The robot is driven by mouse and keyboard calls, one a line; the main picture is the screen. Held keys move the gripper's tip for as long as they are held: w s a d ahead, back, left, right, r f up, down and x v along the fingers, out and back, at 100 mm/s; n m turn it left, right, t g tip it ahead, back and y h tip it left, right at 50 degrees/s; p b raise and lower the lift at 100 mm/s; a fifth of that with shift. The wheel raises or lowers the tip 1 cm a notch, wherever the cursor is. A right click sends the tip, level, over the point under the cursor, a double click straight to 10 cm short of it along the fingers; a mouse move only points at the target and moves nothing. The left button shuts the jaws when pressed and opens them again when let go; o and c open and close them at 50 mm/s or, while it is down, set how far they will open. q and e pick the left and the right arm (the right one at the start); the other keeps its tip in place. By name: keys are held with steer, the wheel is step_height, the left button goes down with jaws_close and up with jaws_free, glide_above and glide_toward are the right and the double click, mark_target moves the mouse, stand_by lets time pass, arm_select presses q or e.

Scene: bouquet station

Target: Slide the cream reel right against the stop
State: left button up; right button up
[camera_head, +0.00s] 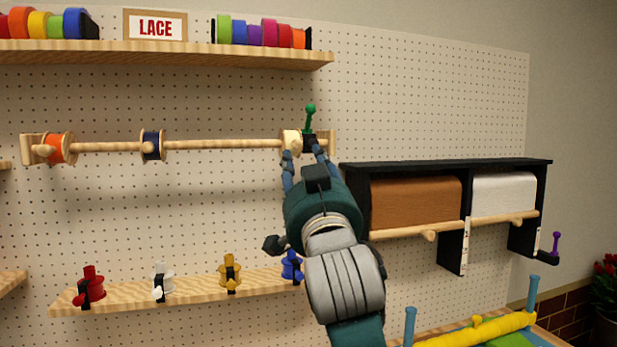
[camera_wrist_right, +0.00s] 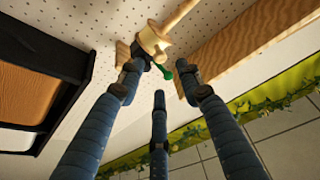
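The cream reel (camera_head: 291,142) sits on a wooden rod (camera_head: 222,144) near its right end. Right beside it is the black stop (camera_head: 308,143) with a green handle (camera_head: 310,116); I cannot tell whether reel and stop touch. My right gripper (camera_head: 303,153) reaches up from below, its fingers spread, one tip at the reel's lower edge and one near the stop. In the right wrist view the open fingers (camera_wrist_right: 160,80) point at the cream reel (camera_wrist_right: 152,40) and green handle (camera_wrist_right: 168,74), with nothing clearly between them. Contact is unclear. My left gripper is out of view.
An orange reel (camera_head: 56,148) and a navy reel (camera_head: 152,145) share the rod to the left. A shelf of lace rolls (camera_head: 160,53) is above, a spool ledge (camera_head: 130,299) below. A black paper-roll rack (camera_head: 450,163) stands close to the right of my arm.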

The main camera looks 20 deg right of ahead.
steer(key=v, duration=0.5)
steer(key=shift+s, duration=0.1)
steer(key=shift+f, duration=0.1)
